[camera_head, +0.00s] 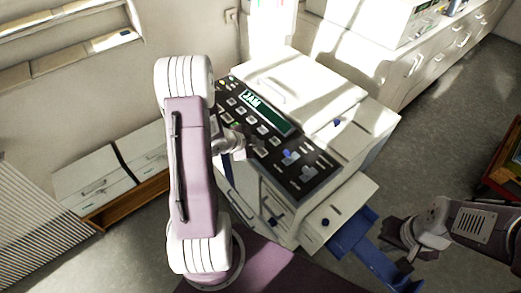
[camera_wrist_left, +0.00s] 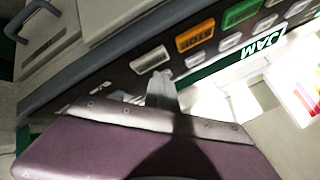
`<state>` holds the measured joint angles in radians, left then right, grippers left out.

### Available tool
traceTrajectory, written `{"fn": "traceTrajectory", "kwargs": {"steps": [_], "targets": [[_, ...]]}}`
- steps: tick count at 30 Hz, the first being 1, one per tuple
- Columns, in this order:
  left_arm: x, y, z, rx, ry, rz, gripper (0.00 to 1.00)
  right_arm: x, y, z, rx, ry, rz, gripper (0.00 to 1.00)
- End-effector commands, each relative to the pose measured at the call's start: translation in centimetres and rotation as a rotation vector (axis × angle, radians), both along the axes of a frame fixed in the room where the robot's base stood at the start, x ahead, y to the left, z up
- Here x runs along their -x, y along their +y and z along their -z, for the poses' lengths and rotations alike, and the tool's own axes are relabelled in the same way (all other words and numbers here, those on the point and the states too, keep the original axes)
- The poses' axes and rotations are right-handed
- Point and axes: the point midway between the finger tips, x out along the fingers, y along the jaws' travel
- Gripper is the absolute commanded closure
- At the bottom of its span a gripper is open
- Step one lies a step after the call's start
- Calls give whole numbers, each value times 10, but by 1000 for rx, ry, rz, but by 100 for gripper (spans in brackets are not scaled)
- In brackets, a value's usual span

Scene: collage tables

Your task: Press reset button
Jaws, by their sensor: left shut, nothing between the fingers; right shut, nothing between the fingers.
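A copier (camera_head: 345,160) has a dark control panel (camera_head: 290,165) with a green display (camera_head: 266,112) reading "JAM" and several buttons. The left wrist view shows an orange button (camera_wrist_left: 195,38), a green button (camera_wrist_left: 242,12) and a white button (camera_wrist_left: 150,60) on the panel. I cannot read which button is the reset button. My left gripper (camera_head: 247,150) is shut and empty over the panel's near-left edge. In the left wrist view its fingertips (camera_wrist_left: 161,86) lie just below the white button; contact cannot be told. My right gripper (camera_head: 400,243) is shut and empty, away from the panel at lower right.
A blue tray (camera_head: 350,233) juts from the copier's near right side, close to my right gripper. Low drawers (camera_head: 92,178) stand at the left wall. A long white cabinet (camera_head: 440,65) is behind.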

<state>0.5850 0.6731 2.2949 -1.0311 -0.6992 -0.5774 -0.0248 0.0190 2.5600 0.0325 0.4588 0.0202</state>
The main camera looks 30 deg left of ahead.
Motion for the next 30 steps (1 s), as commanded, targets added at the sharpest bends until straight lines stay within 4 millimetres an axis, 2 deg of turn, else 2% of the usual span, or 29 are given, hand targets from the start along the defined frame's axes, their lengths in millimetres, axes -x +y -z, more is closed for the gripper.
{"fn": "traceTrajectory", "kwargs": {"steps": [25, 30], "targets": [[0, 0, 0, 0, 0, 0, 100, 0, 0, 0, 0, 0, 0, 100], [0, 0, 6, 0, 0, 0, 100, 0, 0, 5, 0, 0, 0, 100]]}}
